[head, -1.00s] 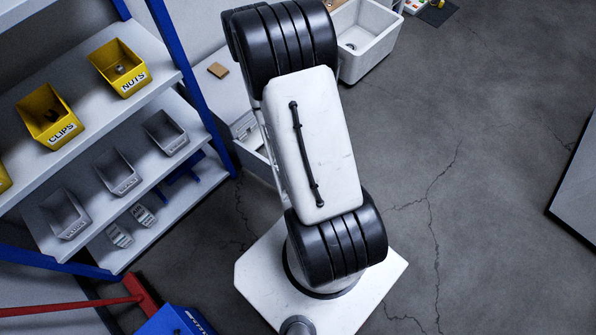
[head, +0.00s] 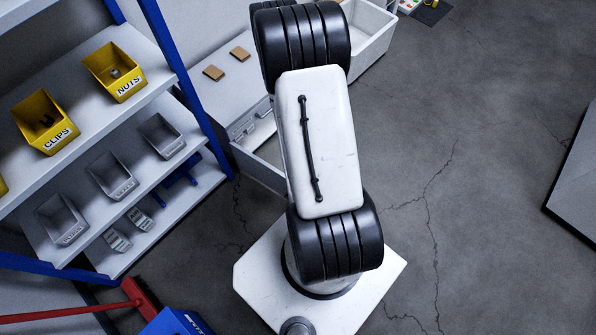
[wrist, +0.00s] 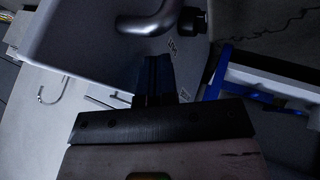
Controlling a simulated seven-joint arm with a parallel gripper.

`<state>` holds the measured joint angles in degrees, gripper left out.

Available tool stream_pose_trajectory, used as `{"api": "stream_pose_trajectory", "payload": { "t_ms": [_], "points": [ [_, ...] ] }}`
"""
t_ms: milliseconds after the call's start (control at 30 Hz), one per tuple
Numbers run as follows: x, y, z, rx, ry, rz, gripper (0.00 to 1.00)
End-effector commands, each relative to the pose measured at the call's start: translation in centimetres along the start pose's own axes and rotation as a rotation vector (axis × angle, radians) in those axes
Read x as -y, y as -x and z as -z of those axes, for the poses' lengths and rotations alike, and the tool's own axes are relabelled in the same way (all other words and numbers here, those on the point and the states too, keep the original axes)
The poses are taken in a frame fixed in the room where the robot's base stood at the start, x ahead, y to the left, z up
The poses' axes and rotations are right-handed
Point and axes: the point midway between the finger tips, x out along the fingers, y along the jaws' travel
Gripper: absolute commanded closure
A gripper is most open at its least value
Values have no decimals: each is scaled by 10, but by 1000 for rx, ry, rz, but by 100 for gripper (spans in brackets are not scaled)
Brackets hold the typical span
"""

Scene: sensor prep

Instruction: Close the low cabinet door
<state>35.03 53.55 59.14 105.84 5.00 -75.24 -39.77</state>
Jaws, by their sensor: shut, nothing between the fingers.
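The low cabinet (head: 215,92) is white and stands behind my arm in the head view. Its door (head: 258,168) stands open, seen from above as a pale edge running out from the cabinet's shelf-side end. My arm hides its far end. In the wrist view, a broad grey panel (wrist: 90,45), which looks like the door, fills the upper left, with a bent metal bar handle (wrist: 150,22) on it. My gripper (wrist: 155,65) is shut and empty, its dark fingers in front of the panel below the handle. I cannot tell whether they touch it. The head view hides my gripper.
A blue-framed shelf (head: 172,45) with yellow and grey bins stands left of the cabinet; its blue post (wrist: 214,72) is close on the right in the wrist view. A white sink (head: 375,38) is behind my arm. A red broom (head: 140,297) lies front left.

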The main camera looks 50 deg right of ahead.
Motion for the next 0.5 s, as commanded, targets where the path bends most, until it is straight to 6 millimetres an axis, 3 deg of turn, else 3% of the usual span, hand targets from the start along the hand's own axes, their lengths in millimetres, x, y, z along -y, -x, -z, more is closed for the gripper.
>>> {"api": "stream_pose_trajectory", "payload": {
  "t_ms": [500],
  "points": [
    [-6, -3, 0, -1, 0, -1, 100]
  ]
}}
